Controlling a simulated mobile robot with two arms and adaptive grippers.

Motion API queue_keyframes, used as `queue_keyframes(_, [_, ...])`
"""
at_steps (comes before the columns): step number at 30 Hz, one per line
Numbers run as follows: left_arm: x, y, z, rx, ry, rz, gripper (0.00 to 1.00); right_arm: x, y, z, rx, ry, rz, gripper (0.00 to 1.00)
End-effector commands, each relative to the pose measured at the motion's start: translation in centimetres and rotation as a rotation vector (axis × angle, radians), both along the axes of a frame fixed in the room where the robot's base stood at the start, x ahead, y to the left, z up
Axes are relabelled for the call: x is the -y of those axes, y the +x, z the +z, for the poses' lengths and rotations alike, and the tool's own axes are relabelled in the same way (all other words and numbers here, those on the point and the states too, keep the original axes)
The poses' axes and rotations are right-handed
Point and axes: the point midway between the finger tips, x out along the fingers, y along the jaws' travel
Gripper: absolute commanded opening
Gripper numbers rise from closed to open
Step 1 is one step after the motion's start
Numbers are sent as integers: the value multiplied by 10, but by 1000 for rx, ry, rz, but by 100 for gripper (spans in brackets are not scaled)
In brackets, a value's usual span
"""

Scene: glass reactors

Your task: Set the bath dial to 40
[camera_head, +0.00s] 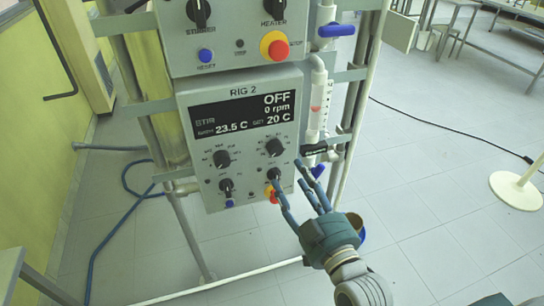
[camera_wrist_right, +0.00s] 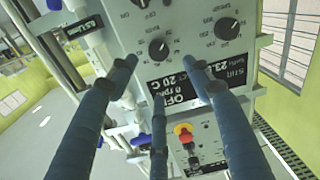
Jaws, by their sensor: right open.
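The RIG 2 control panel (camera_head: 240,135) has a dark display (camera_head: 243,113) reading OFF, 0 rpm, 23.5 C and a set value of 20 C. Below it are an upper right dial (camera_head: 274,147), an upper left dial (camera_head: 221,158) and two smaller knobs. My right gripper (camera_head: 298,175) is open and empty before the panel's lower right side. In the wrist view its spread fingers (camera_wrist_right: 158,75) point toward one large dial (camera_wrist_right: 158,50); another dial (camera_wrist_right: 226,28) is right of it. My left gripper is out of view.
Another panel (camera_head: 230,50) is above.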

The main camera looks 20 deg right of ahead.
Motion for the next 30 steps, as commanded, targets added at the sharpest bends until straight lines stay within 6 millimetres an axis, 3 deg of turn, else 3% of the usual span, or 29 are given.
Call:
queue_keyframes(6, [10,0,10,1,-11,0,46,-3,37,3,2,3,0,50])
queue_keyframes(15, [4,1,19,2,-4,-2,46,-7,87,1,0,2,1,50])
queue_keyframes(21, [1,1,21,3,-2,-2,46,-8,101,0,-1,1,1,50])
queue_keyframes(29, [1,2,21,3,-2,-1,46,-9,102,-1,-2,2,1,50])
queue_keyframes(30, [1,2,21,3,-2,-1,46,-9,102,-1,-2,2,1,46])
